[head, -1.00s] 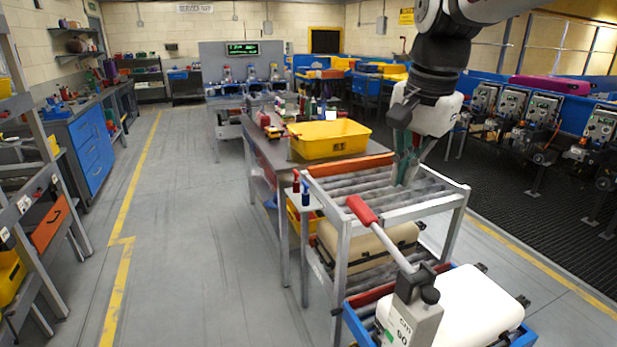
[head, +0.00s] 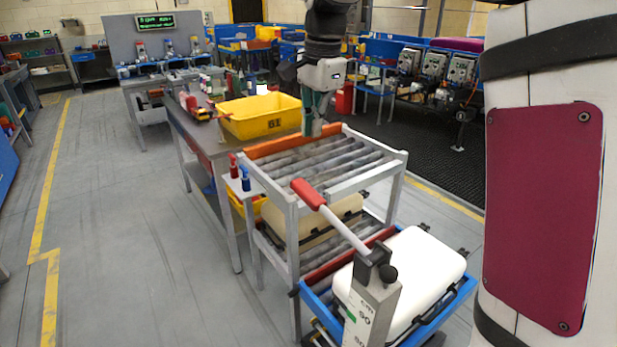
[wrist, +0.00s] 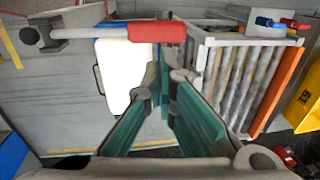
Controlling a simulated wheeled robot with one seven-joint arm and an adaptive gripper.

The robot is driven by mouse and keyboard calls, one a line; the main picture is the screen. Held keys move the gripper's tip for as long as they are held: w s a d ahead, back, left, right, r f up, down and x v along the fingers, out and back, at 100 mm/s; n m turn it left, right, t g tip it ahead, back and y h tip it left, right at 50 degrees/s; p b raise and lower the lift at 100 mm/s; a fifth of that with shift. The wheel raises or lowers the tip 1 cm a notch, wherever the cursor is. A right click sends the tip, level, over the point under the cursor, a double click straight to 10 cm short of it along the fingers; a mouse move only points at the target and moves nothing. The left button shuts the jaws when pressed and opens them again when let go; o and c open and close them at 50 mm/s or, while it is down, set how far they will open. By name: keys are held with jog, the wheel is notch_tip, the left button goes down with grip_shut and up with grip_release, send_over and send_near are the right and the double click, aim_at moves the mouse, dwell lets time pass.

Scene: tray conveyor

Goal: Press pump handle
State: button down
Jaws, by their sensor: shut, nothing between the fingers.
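The pump handle is a red grip (head: 308,193) on a light grey lever, which slants up from a grey post (head: 372,300) with a cm scale. In the wrist view the red grip (wrist: 157,31) lies across the top, beyond my fingertips, with its lever running left. My gripper (head: 313,132) has teal fingers and is shut and empty. In the head view it points down over the far part of the roller rack, behind and above the grip. A gap shows between them in the head view. The fingers also show in the wrist view (wrist: 165,80).
The roller rack (head: 290,205) stands beside the handle, with an orange bar (head: 270,146) at its far edge. A white case (head: 425,265) lies in a blue tray (head: 440,318) below. A yellow bin (head: 262,125) sits on the bench behind. Open floor lies left.

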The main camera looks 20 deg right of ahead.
aim_at(308, 188)
jog(key=f, duration=0.4)
jog(key=w+f, duration=0.1)
jog(key=f, duration=0.4)
jog(key=f+p, duration=0.1)
jog(key=f, duration=0.3)
jog(key=shift+w+a+f, duration=0.3)
jog(key=shift+w, duration=0.1)
jog(key=shift+f, duration=0.1)
